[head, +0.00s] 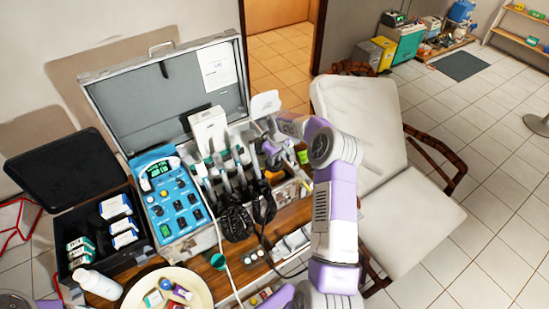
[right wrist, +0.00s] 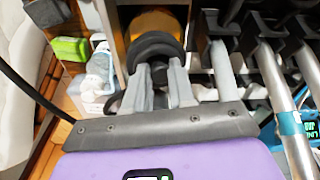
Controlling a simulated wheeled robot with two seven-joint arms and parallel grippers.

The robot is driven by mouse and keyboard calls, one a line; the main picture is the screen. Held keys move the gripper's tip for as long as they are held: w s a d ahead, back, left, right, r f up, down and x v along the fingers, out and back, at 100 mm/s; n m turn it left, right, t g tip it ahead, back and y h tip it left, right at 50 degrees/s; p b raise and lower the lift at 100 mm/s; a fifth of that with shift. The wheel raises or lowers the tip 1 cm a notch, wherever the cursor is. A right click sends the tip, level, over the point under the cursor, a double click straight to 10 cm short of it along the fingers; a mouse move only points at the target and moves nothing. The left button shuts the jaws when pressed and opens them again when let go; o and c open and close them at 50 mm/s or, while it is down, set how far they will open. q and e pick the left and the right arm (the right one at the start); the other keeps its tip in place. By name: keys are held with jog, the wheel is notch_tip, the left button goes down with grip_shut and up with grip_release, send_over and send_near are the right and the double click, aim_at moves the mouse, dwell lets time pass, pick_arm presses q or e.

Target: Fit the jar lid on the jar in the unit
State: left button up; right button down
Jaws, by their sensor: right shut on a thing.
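My right gripper (head: 270,152) reaches into the instrument unit in the open case in the head view. In the right wrist view its fingers (right wrist: 163,82) are shut on the small knob of the black round jar lid (right wrist: 155,48). The lid is right at the near end of the amber jar (right wrist: 155,22), which sits in a slot of the unit. I cannot tell whether the lid is seated or just above the rim. My left gripper is not in view.
Handpieces and hoses (head: 235,165) hang close to the left of my gripper. A blue control box (head: 168,200) and a white carton (head: 208,128) stand further left. A green item (right wrist: 70,48) and a clear bottle (right wrist: 97,82) are beside the jar slot. A white chair (head: 400,215) stands right.

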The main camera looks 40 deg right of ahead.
aim_at(276, 165)
jog(key=shift+f, duration=0.2)
dwell(0.6)
jog(key=c, duration=0.9)
grip_release()
jog(key=shift+o, duration=0.2)
jog(key=shift+r, duration=0.15)
notch_tip(276, 165, up, 7)
jog(key=shift+s+r+b, duration=0.15)
jog(key=shift+s+b, duration=0.2)
jog(key=shift+s, duration=0.1)
